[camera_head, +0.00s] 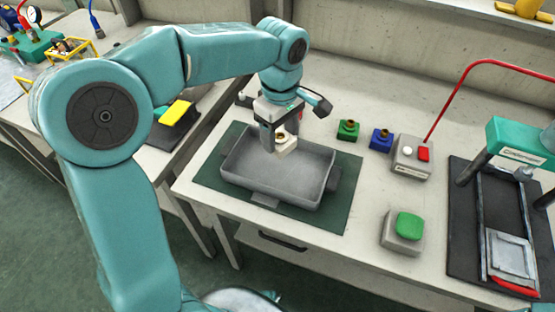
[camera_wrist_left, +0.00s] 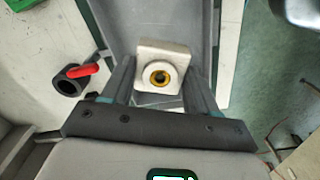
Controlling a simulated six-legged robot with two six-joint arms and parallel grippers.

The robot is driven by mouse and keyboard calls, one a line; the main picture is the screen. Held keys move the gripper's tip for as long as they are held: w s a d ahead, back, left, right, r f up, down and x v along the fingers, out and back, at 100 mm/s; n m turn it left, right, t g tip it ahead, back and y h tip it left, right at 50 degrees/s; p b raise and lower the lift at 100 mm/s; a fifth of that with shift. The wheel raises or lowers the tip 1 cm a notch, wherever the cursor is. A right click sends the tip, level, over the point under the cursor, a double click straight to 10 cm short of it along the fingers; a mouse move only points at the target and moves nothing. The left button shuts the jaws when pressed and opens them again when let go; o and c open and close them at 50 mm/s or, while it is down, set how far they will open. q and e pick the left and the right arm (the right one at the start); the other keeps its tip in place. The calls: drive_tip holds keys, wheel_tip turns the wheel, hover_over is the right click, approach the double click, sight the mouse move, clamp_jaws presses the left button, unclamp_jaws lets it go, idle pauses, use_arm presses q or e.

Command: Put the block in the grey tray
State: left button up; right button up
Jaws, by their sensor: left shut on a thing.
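A pale block (camera_head: 286,145) with a brass-ringed hole in its top is held between the jaws of my left gripper (camera_head: 277,138). In the left wrist view the block (camera_wrist_left: 162,56) sits between the two fingers, its ring facing the camera. The grey tray (camera_head: 265,186) stands on a dark green mat (camera_head: 340,205). The block shows over the back part of the tray; the gap to the tray floor cannot be told. The wrist view also shows the tray (camera_wrist_left: 197,22) beneath the block. My right gripper is not in view.
A green block (camera_head: 348,130) and a blue block (camera_head: 381,138) stand right of the tray. Near them are a box with white and red buttons (camera_head: 411,157) and a box with a large green button (camera_head: 404,231). A press (camera_head: 505,215) stands at the far right.

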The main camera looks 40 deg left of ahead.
sight(280, 137)
use_arm(q)
wheel_tip(280, 137, down, 3)
drive_tip(key=shift+s+f, duration=0.1)
drive_tip(key=shift+f, duration=0.05)
wheel_tip(280, 137, down, 4)
drive_tip(key=shift+f+b, duration=0.2)
drive_tip(key=shift+b, duration=0.3)
drive_tip(key=shift+f, duration=0.3)
drive_tip(key=shift+f, duration=0.1)
drive_tip(key=o, duration=1.4)
